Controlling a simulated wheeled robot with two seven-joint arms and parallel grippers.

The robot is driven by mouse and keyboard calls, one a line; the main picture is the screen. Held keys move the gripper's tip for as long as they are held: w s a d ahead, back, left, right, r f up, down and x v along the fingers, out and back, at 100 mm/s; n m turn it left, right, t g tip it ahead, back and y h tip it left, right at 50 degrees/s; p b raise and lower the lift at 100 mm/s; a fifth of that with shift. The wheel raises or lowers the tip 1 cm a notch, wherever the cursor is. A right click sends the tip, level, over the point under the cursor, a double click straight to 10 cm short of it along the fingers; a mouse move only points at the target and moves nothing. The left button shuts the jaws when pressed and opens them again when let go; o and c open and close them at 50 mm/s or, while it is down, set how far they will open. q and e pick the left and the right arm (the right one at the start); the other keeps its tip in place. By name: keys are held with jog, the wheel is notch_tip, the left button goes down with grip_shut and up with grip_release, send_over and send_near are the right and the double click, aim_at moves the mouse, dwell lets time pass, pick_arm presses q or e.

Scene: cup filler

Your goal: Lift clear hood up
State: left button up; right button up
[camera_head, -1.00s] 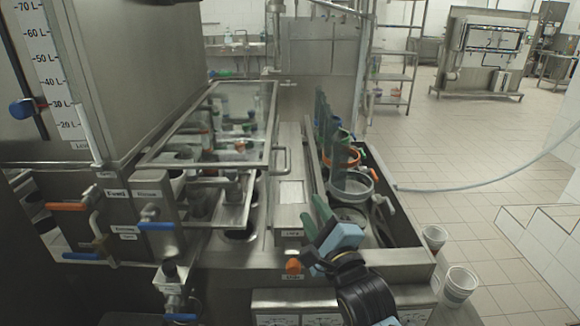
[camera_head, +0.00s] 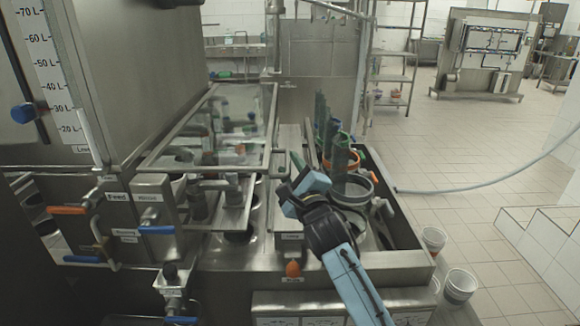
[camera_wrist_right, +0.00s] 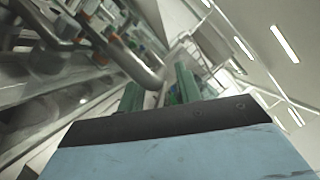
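The clear hood (camera_head: 225,120) is a see-through panel in a metal frame, lying at a slant over the filler nozzles in the head view. Its metal handle (camera_head: 281,152) is on the right side of the frame. A bent metal tube, seemingly the handle (camera_wrist_right: 135,62), shows just beyond the fingertips. I cannot tell whether they touch. My left gripper is not in view.
A trough with grey and orange ring-shaped parts (camera_head: 350,188) and green cylinders (camera_head: 340,150) lies right of my gripper. Valves with orange and blue levers (camera_head: 68,210) are at the left. An orange knob (camera_head: 292,268) is in front.

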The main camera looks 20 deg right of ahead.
jog(key=shift+w+r, duration=0.1)
jog(key=shift+w, duration=0.2)
jog(key=shift+c, duration=0.4)
grip_shut()
